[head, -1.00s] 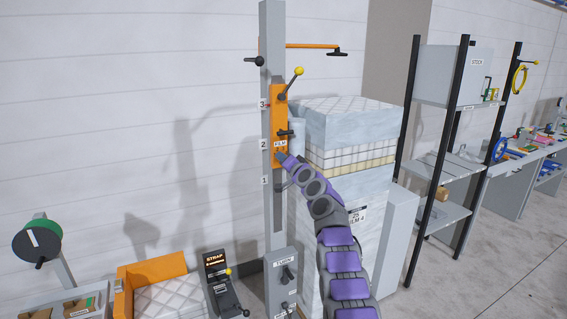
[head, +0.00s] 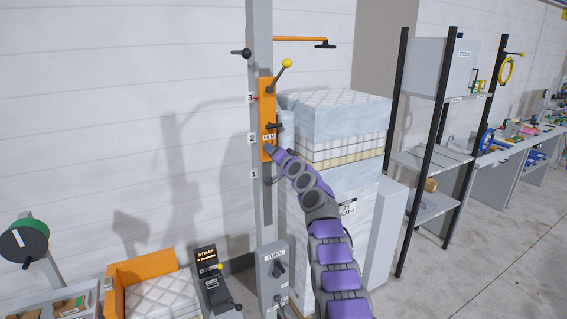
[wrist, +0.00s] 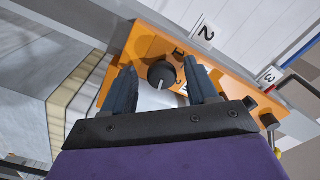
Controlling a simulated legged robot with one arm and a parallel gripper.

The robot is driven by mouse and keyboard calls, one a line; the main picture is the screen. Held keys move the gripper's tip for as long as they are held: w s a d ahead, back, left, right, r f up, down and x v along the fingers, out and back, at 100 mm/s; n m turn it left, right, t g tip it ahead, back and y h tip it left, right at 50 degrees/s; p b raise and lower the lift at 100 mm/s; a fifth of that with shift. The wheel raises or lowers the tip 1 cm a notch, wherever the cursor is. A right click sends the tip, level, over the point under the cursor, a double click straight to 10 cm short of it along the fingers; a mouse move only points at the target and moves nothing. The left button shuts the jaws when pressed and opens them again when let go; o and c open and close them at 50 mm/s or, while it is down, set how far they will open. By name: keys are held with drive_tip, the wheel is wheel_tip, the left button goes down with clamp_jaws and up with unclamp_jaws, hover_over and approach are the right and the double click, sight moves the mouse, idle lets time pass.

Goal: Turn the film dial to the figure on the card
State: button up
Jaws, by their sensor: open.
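The film dial is a round black knob (wrist: 161,73) with a pale pointer mark, on the orange carriage (head: 266,95) labelled FILM. My gripper (wrist: 159,68) is open, with one dark finger on each side of the dial; I cannot tell whether they touch it. In the head view my gripper (head: 271,151) is at the carriage's lower end and hides the dial. The card (head: 347,208) is on the wrapped mattress stack and reads 25 and what looks like FILM 4, partly cut off by my arm. The dial's figures are partly hidden by the fingers.
The carriage sits on a grey mast (head: 260,205) marked 1, 2 and 3. A yellow-knobbed lever (head: 286,64) rises above it. A grey box (head: 275,270) labelled TURN is at the mast's foot. The mattress stack (head: 335,110) stands close on the right.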

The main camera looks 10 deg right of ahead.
drive_tip(key=shift+s+f+b, duration=0.1)
drive_tip(key=shift+b, duration=0.25)
drive_tip(key=b+v, duration=1.4)
drive_tip(key=v, duration=0.3)
drive_tip(key=shift+d, duration=0.15)
idle(0.3)
